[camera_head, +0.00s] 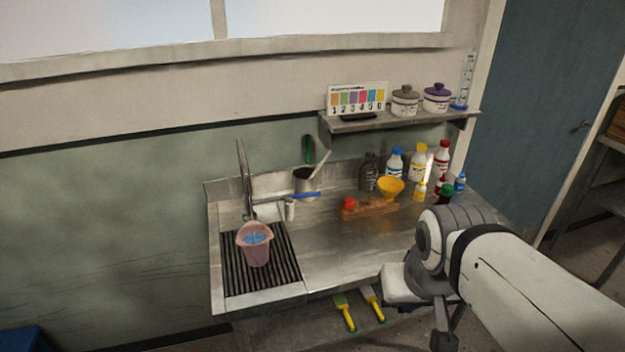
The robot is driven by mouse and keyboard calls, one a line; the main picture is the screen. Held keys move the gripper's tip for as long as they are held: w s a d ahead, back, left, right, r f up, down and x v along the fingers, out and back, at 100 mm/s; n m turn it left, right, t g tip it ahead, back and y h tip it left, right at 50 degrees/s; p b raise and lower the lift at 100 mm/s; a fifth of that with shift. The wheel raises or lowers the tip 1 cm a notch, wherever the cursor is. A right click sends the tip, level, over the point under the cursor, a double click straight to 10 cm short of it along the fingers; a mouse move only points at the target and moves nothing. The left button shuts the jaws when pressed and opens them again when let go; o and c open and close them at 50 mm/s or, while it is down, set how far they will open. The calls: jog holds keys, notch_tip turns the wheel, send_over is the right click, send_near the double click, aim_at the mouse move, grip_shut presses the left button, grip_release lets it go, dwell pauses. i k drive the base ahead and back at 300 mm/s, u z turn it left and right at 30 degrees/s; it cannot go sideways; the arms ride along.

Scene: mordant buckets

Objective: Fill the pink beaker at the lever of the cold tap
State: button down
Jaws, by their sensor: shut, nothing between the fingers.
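The pink beaker (256,251) stands upright on a black ribbed grate (285,272) at the left of the steel sink top. Bluish liquid shows inside it, below the rim. The tall curved tap (242,170) rises just behind the beaker. A lever with a blue handle (303,195) points right from beside the tap; no stream of water can be made out. My gripper (443,338) is at the lower right, in front of the counter, small and partly hidden by my own arm. It is shut and empty, well apart from beaker and lever.
A yellow bowl (390,187), a red-topped item on a wooden board (368,211) and several bottles (419,163) stand at the back right. A dark cup (304,180) stands behind the lever. A wall shelf (400,121) hangs above. The counter's front middle is clear.

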aim_at(288, 197)
jog(key=z, duration=0.05)
jog(key=i, duration=1)
jog(key=u, duration=0.05)
